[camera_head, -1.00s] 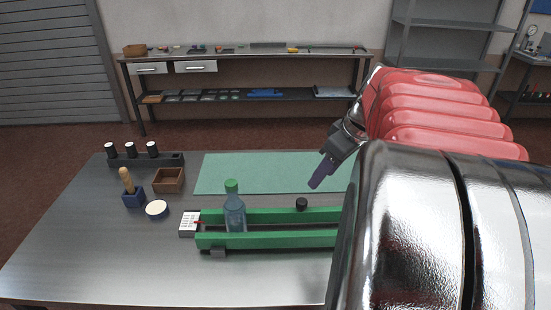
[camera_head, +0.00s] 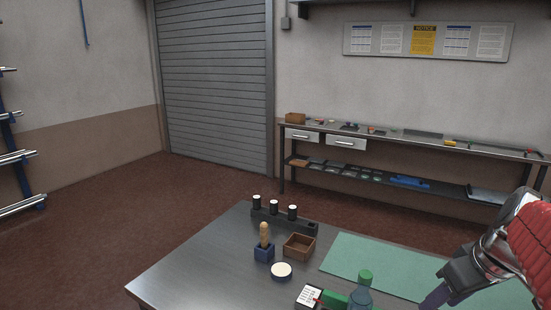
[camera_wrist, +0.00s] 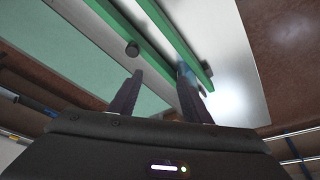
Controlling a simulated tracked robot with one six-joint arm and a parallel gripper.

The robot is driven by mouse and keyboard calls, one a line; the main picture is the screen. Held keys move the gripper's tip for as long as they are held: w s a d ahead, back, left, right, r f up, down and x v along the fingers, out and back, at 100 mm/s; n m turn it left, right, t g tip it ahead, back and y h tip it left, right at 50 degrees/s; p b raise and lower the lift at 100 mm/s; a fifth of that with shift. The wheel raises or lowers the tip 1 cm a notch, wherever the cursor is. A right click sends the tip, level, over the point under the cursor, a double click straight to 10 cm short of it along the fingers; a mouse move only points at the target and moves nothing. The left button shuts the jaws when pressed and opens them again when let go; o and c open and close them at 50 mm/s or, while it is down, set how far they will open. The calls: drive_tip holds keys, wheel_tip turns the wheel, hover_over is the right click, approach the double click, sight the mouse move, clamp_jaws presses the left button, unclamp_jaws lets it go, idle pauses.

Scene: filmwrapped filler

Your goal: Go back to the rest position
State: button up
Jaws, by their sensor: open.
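My gripper (camera_wrist: 160,100) is open in the wrist view, with its two dark fingers apart and nothing between them. In the head view my gripper (camera_head: 435,297) shows at the lower right, above the green mat (camera_head: 362,258), with one purplish finger visible. The wrist view shows the green rails (camera_wrist: 170,55) beyond the fingers, with a small black knob (camera_wrist: 132,49) beside them. A bottle with a green cap (camera_head: 361,291) stands at the bottom edge of the head view, partly cut off.
The steel table (camera_head: 205,262) holds a rack with black cylinders (camera_head: 284,223), a wooden box (camera_head: 299,247), a blue holder with a wooden-handled tool (camera_head: 264,252), a round white-topped tin (camera_head: 281,271) and a white labelled box (camera_head: 309,297). A workbench (camera_head: 400,146) stands behind. The floor at left is clear.

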drive_tip(key=s+a+f, duration=0.1)
drive_tip(key=s+a, duration=0.2)
drive_tip(key=a, duration=0.7)
drive_tip(key=s+a+f+m+t, duration=0.1)
drive_tip(key=s+a+f, duration=0.1)
drive_tip(key=a, duration=0.9)
drive_tip(key=shift+s+m+h, duration=0.3)
drive_tip(key=shift+s, duration=0.1)
drive_tip(key=shift+c, duration=0.6)
drive_tip(key=shift+c, duration=0.8)
drive_tip(key=shift+d, duration=0.15)
drive_tip(key=shift+c, duration=0.2)
